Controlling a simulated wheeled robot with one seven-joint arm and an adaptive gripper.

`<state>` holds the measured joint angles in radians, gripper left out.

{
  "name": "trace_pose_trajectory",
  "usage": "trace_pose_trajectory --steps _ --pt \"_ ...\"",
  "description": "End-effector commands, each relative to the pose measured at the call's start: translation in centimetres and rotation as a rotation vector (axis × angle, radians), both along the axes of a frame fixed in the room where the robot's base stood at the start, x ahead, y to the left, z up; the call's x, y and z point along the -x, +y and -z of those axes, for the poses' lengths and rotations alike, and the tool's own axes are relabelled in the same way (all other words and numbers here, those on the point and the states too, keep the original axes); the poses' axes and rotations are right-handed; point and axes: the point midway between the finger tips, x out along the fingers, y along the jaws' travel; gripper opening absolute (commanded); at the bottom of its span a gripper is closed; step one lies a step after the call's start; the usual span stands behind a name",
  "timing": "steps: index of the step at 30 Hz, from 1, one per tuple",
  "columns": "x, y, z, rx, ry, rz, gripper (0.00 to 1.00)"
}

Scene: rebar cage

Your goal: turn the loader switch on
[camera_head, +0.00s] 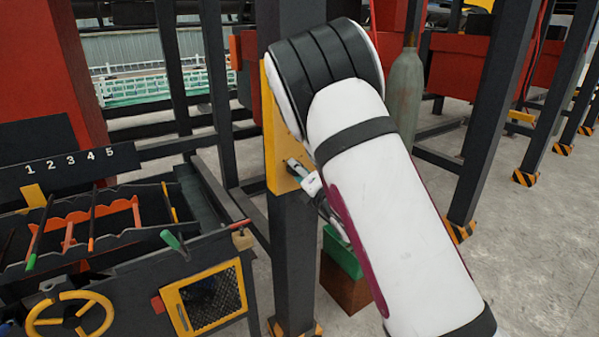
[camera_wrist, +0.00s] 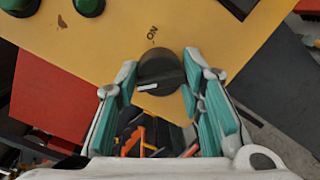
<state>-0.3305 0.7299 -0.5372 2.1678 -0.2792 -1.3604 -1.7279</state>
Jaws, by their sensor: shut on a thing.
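The loader switch is a round black knob (camera_wrist: 163,68) on a yellow panel (camera_wrist: 95,45), with the word ON printed just above it in the wrist view. A white mark on the knob lies toward its lower left, not pointing at ON. My gripper (camera_wrist: 160,72) has its two teal-padded fingers on either side of the knob, shut on it. In the head view the yellow panel (camera_head: 273,125) is on a dark post, and my gripper (camera_head: 306,182) is at its lower right edge. My white arm hides much of the panel and the knob there.
Two green buttons (camera_wrist: 88,7) sit on the panel at upper left. A bench with a tool rack (camera_head: 100,225) and a yellow handwheel (camera_head: 70,318) stands left of the post (camera_head: 292,260). A green-topped box (camera_head: 342,255) is behind my arm. Open concrete floor lies right.

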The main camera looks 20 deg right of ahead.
Motion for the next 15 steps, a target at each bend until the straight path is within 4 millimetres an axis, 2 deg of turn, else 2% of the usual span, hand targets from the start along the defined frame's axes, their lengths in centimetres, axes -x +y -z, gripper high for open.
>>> trace_pose_trajectory --steps 8,15 --pt "-0.03 -0.11 -0.12 -0.107 0.033 0.001 0.08" --pt "-0.05 -0.17 -0.19 -0.299 0.094 0.001 0.08"
